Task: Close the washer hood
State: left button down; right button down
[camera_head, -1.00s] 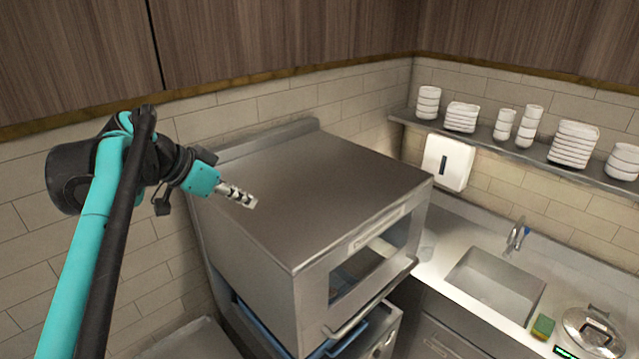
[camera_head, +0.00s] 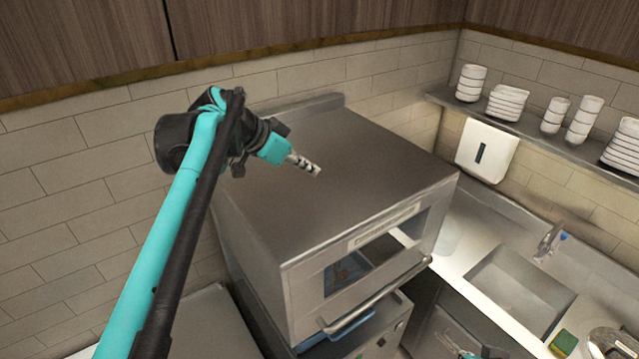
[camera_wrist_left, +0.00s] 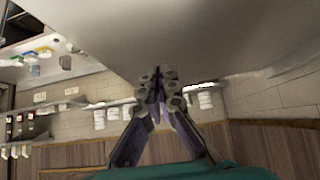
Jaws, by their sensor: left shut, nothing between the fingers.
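The washer hood (camera_head: 330,190) is a large steel box with a flat top, a front window and a bar handle (camera_head: 375,292) along its lower front edge. A blue rack (camera_head: 350,322) shows in a narrow gap just under the handle. My left gripper (camera_head: 315,168) is shut and empty over the hood's top, pointing right; I cannot tell whether it touches. In the left wrist view its fingertips (camera_wrist_left: 158,82) meet close to a broad grey surface, likely the hood's top.
A tiled wall and wooden cabinets (camera_head: 330,20) stand behind the hood. To the right are a white dispenser (camera_head: 487,150), a shelf (camera_head: 560,145) with stacked white dishes, and a counter with a sink (camera_head: 520,290) and sponge (camera_head: 563,343). A steel surface (camera_head: 205,325) lies at lower left.

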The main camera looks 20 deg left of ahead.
aim_at(330, 192)
pick_arm(q)
jog(key=x, duration=0.4)
jog(key=shift+w+d+p, duration=0.2)
jog(key=shift+w+p, duration=0.1)
notch_tip(330, 192, down, 2)
jog(key=shift+f, duration=0.25)
jog(key=shift+s+a+f+p, duration=0.25)
jog(key=shift+f+p, duration=0.1)
jog(key=shift+f, duration=0.25)
jog(key=shift+w+d+f, duration=0.15)
jog(key=shift+f, duration=0.05)
